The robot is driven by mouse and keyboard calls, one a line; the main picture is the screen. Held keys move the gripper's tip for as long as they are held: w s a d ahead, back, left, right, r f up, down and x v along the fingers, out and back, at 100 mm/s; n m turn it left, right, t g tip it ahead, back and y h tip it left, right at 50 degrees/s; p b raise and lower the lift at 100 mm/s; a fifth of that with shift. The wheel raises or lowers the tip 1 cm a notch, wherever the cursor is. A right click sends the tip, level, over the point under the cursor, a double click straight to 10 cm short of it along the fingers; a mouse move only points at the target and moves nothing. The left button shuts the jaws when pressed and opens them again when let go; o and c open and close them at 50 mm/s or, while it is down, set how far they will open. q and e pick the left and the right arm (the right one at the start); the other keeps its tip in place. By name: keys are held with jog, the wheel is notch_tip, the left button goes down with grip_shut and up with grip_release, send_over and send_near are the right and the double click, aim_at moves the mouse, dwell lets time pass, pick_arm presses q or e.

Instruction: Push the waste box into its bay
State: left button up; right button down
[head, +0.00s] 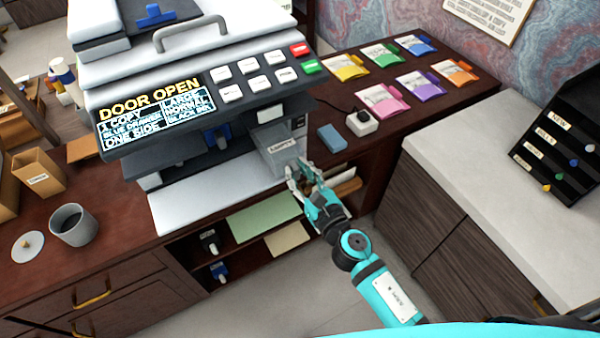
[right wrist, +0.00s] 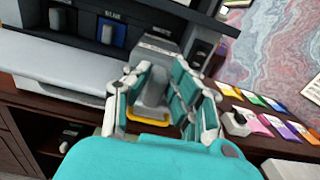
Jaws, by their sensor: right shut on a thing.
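The waste box (head: 277,148) is a grey box with a label on top, at the right end of the copier's open front. It sticks partly out of its bay, and how deep it sits cannot be told. My right gripper (head: 299,172) is at its front end. In the right wrist view, the box (right wrist: 158,72) lies between the teal pads of the right gripper (right wrist: 158,98), which is shut on it, with a yellow part below. The copier (head: 200,75) shows "DOOR OPEN" on its display. My left gripper is not in view.
A blue block (head: 332,138) and a white device (head: 361,122) lie just right of the box. Coloured packets (head: 383,101) lie farther right. The copier's light front door (head: 205,197) is folded down left of my gripper.

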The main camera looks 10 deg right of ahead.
send_near(272, 132)
jog(key=shift+w+a+f, duration=0.2)
jog(key=shift+w+f, duration=0.1)
jog(key=shift+w, duration=0.3)
jog(key=shift+b+x, duration=0.3)
jog(key=shift+x, duration=2.5)
jog(key=shift+b+x, duration=0.4)
jog(key=shift+x, duration=1.1)
jog(key=shift+b+x, duration=0.95)
jog(key=shift+x, duration=1.4)
jog(key=c, duration=1.1)
grip_release()
jog(key=shift+w+f, duration=0.1)
